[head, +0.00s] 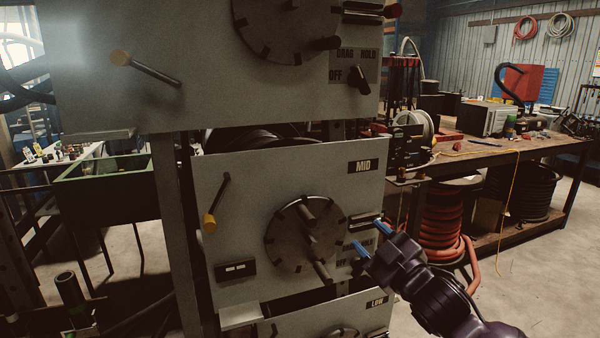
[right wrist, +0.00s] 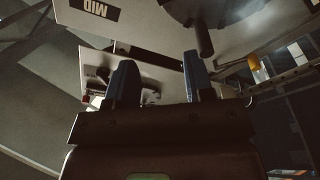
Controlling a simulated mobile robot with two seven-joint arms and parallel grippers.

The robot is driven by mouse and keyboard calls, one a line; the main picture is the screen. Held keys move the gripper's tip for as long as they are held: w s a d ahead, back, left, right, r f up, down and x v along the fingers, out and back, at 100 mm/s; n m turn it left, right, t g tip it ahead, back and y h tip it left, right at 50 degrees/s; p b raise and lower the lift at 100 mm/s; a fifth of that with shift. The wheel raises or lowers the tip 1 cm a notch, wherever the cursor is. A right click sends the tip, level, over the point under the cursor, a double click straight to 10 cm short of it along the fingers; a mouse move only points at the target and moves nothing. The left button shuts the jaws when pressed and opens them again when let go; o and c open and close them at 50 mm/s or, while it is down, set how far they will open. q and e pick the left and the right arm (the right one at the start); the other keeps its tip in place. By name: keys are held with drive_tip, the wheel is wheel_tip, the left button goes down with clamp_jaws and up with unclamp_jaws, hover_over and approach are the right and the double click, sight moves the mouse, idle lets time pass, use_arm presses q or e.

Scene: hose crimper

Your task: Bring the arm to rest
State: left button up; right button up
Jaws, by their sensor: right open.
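My right gripper (head: 368,235) is open, its two blue-tipped fingers pointing at the right edge of the grey MID panel (head: 290,180). It is close to the panel's DRAG/HOLD area, just right of the round dial (head: 303,238); I cannot tell whether it touches. In the right wrist view the open fingers (right wrist: 158,82) show nothing between them but background panel parts. The MID label (right wrist: 95,8) and a dark peg (right wrist: 203,38) stand beyond the fingertips. My left gripper is not in view.
The MID panel has a yellow-knobbed lever (head: 210,222). A wooden workbench (head: 490,150) stands behind at right. Open floor (head: 540,270) lies right of my arm.

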drive_tip(key=s+d+f+m+g+h, duration=0.1)
drive_tip(key=s+d+f+m+h, duration=0.3)
drive_tip(key=f, duration=0.7)
drive_tip(key=s+d+f+m+g+h, duration=0.15)
drive_tip(key=s+d+f+m, duration=0.35)
drive_tip(key=f, duration=0.6)
drive_tip(key=s+d+f+m+g+h, duration=0.1)
drive_tip(key=s+d+f+h, duration=0.1)
drive_tip(key=s+f, duration=0.5)
drive_tip(key=s+d+f+m+g+h, duration=0.1)
drive_tip(key=s+d+f+m+g, duration=0.1)
drive_tip(key=s+f, duration=0.5)
drive_tip(key=s+d, duration=0.1)
drive_tip(key=s, duration=0.4)
drive_tip(key=shift+f+h, duration=0.15)
drive_tip(key=shift+h, duration=0.2)
drive_tip(key=shift+g, duration=0.25)
